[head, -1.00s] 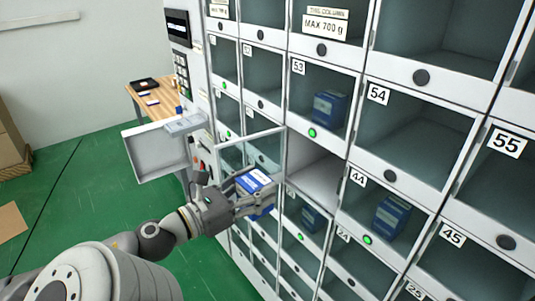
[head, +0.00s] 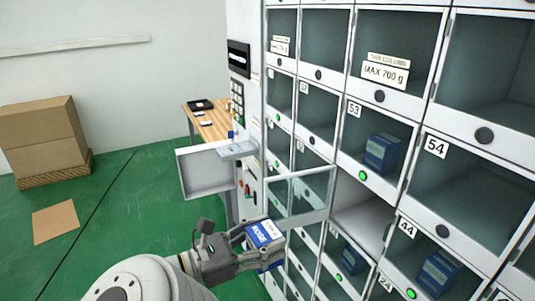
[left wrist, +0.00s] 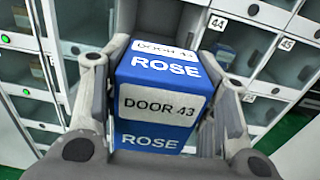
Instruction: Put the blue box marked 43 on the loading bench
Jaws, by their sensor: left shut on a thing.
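The blue box marked DOOR 43 and ROSE (left wrist: 158,100) is held between the fingers of my left gripper (head: 245,245). In the head view the box (head: 265,234) is in front of the vending cabinet, below an open clear door (head: 300,195). The compartment beside that door (head: 360,212) is open and empty. The wooden bench (head: 215,128) stands at the back, left of the cabinet; I cannot tell whether it is the loading bench. My right gripper is out of view.
The cabinet has several closed compartments, some with blue boxes, such as the one in 53 (head: 382,153). Cartons (head: 45,138) stand by the wall.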

